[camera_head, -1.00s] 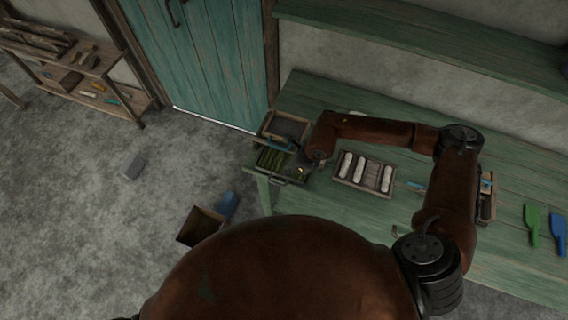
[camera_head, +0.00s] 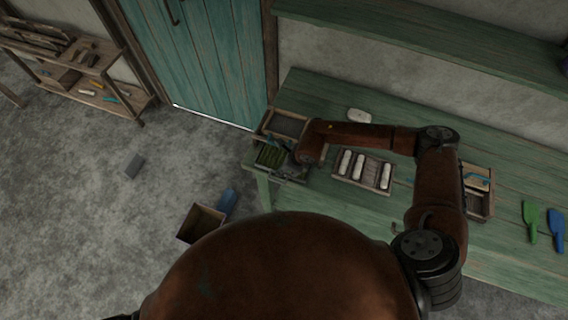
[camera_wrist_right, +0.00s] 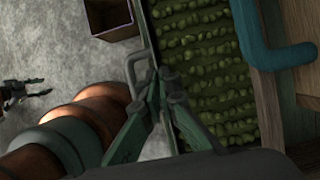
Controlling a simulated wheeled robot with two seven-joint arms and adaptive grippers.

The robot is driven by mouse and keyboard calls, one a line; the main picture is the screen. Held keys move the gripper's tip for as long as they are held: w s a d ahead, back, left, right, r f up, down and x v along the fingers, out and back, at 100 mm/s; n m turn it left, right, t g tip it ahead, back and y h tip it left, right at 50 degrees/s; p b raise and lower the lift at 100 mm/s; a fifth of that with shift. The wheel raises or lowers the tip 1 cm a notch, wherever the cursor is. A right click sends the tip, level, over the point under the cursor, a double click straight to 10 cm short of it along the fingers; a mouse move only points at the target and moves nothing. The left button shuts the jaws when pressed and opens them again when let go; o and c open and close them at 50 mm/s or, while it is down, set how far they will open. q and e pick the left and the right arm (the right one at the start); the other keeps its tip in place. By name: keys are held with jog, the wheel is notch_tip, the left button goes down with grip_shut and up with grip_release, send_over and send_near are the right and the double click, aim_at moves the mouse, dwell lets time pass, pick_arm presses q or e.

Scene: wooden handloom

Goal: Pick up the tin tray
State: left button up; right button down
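The tin tray (camera_head: 284,177) is at the left end of the green table, with green lumpy contents and a wire handle at its near side. In the right wrist view its grey rim (camera_wrist_right: 148,30) and handle show close up. My right gripper (camera_wrist_right: 158,76) is at this rim, beside the handle loop. Its fingertips are nearly together, with the rim or handle base between them; the exact contact is partly hidden. In the head view my right gripper (camera_head: 290,168) is partly behind my wrist. My left gripper (camera_wrist_right: 38,86) shows small over the floor, fingers apart.
A wooden box (camera_head: 287,122) stands right behind the tray. A teal bent bar (camera_wrist_right: 285,56) is close to my right gripper. A rack of white rolls (camera_head: 364,181) lies to the right. An open box (camera_head: 200,222) stands on the floor below.

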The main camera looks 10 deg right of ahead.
jog(key=shift+r, duration=0.15)
dwell(0.5)
jog(key=shift+r, duration=0.55)
notch_tip(320, 180, up, 2)
jog(key=shift+r, duration=0.25)
jog(key=s+a+b, duration=0.1)
jog(key=s+a, duration=0.9)
jog(key=s, duration=0.5)
jog(key=shift+f+b, duration=0.15)
jog(key=shift+b, duration=0.15)
